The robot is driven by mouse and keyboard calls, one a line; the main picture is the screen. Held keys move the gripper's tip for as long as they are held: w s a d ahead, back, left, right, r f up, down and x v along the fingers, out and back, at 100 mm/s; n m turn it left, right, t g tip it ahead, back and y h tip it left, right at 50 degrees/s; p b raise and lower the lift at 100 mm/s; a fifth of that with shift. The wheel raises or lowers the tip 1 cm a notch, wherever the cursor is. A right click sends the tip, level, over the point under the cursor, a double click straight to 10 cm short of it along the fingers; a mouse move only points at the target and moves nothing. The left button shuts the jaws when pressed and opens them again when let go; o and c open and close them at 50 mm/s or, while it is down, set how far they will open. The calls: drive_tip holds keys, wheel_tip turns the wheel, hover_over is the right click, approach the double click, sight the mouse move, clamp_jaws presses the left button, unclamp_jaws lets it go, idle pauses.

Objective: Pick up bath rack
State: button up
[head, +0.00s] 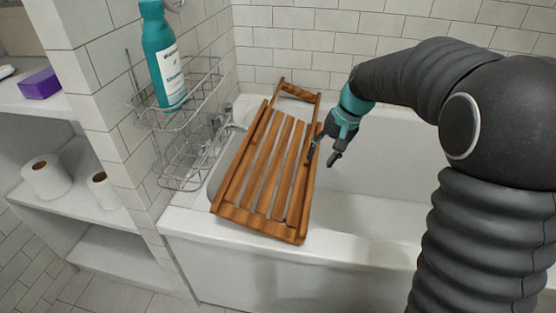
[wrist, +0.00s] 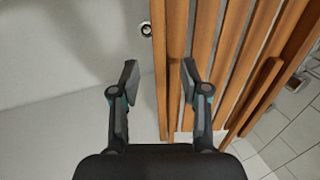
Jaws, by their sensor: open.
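The bath rack (head: 268,168) is a brown wooden slatted tray with raised ends. It lies across the near and far rims of the white bathtub, towards the tub's left end. My gripper (head: 323,158) is at the right side of the rack. In the wrist view my gripper (wrist: 160,75) is open, with the rack's edge rail (wrist: 160,45) running between its two fingers. The right finger is over the slats and the left finger is over the tub. The rack (wrist: 205,50) fills the right half of that view. I cannot tell whether either finger touches it.
A wire caddy (head: 182,120) with a teal bottle (head: 164,58) hangs on the tiled wall to the left. A metal faucet (head: 232,127) is beside the rack. Shelves at far left hold toilet rolls (head: 46,177) and a purple box (head: 40,84). The bathtub (head: 360,190) is open to the right.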

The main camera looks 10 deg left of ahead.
sight(313, 169)
drive_tip(key=shift+x, duration=2.7)
drive_tip(key=shift+d, duration=0.1)
drive_tip(key=shift+c, duration=0.3)
drive_tip(key=shift+r, duration=0.1)
clamp_jaws()
